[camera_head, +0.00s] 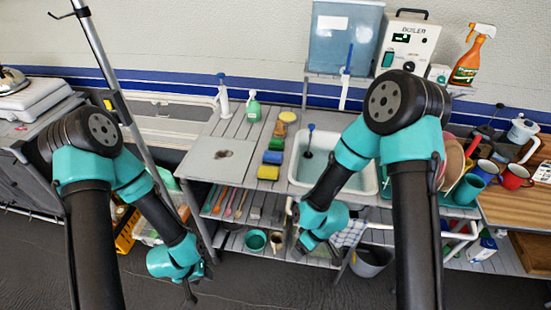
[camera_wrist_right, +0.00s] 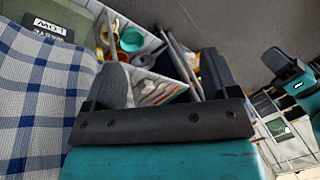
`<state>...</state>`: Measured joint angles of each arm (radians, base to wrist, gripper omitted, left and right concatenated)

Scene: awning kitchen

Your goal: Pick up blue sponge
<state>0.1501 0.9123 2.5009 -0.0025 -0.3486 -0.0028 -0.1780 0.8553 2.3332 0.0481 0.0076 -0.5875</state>
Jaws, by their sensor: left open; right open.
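The blue sponge (camera_head: 272,157) lies on the grey slatted counter, left of the sink. It sits in a row between a green sponge (camera_head: 276,144) and a yellow sponge (camera_head: 267,172). My left gripper (camera_head: 191,292) hangs low in front of the counter, left of and below the sponge, open and apart from it. My right gripper (camera_head: 301,248) is in front of the lower shelves, below the sponge; its two fingers stand apart with nothing held in the right wrist view (camera_wrist_right: 164,82). The blue sponge is not seen in the right wrist view.
The sink (camera_head: 360,177) with a plunger is right of the sponges. Bottles (camera_head: 254,108) stand at the back of the counter. A checked towel (camera_head: 350,233) hangs at the front, close to my right gripper, filling the left of its wrist view. Mugs (camera_head: 484,172) stand at right.

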